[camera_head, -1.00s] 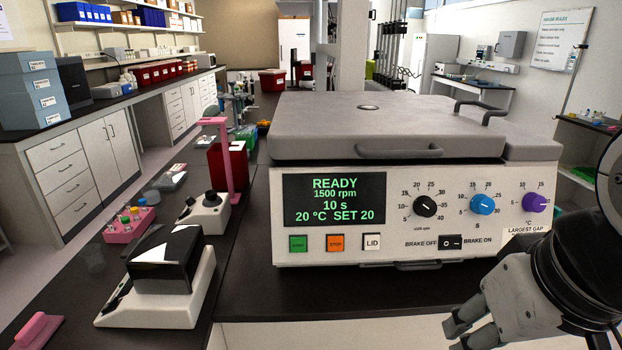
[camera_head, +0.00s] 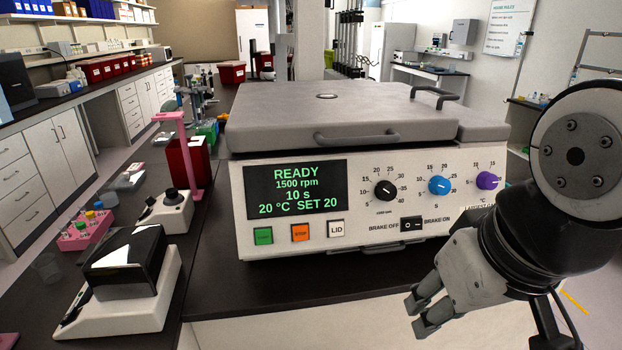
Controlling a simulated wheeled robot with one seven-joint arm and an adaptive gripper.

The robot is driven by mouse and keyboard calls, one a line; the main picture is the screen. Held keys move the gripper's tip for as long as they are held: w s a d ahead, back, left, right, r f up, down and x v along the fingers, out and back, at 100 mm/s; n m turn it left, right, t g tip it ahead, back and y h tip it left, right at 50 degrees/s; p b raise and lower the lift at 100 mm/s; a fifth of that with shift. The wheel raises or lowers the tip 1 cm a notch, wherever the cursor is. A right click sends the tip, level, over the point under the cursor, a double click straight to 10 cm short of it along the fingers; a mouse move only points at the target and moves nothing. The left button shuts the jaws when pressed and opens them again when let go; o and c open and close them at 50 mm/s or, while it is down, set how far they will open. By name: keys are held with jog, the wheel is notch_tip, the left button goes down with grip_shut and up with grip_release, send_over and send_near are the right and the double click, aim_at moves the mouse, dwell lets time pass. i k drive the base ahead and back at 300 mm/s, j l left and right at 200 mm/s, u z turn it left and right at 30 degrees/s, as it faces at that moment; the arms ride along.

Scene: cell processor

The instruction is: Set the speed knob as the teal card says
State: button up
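The centrifuge (camera_head: 280,240) stands on the dark bench with its lid closed. Its display (camera_head: 295,190) reads READY, 1500 rpm, 10 s, 20 °C SET 20. The black speed knob (camera_head: 385,190) is left of the blue seconds knob (camera_head: 438,185) and the purple temperature knob (camera_head: 487,181). The speed scale runs from 5 to 40; its exact pointer reading is too small to be sure of. No teal card is recognisable in view. My gripper (camera_head: 421,313) is in front of the bench, below and right of the speed knob, touching nothing. Its fingertips appear slightly apart.
Green (camera_head: 263,236), orange (camera_head: 300,232) and LID (camera_head: 337,228) buttons and a brake switch (camera_head: 411,224) sit low on the panel. A black-topped device (camera_head: 127,262), a pink stand (camera_head: 183,150) and a pink tube rack (camera_head: 85,233) are at left. Space before the panel is free.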

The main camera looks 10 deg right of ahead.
aim_at(385, 190)
jog(key=i+l+z, duration=0.15)
jog(key=l+z, duration=0.2)
jog(key=z, duration=0.15)
jog(key=i+l+z, duration=0.25)
jog(key=z, duration=0.25)
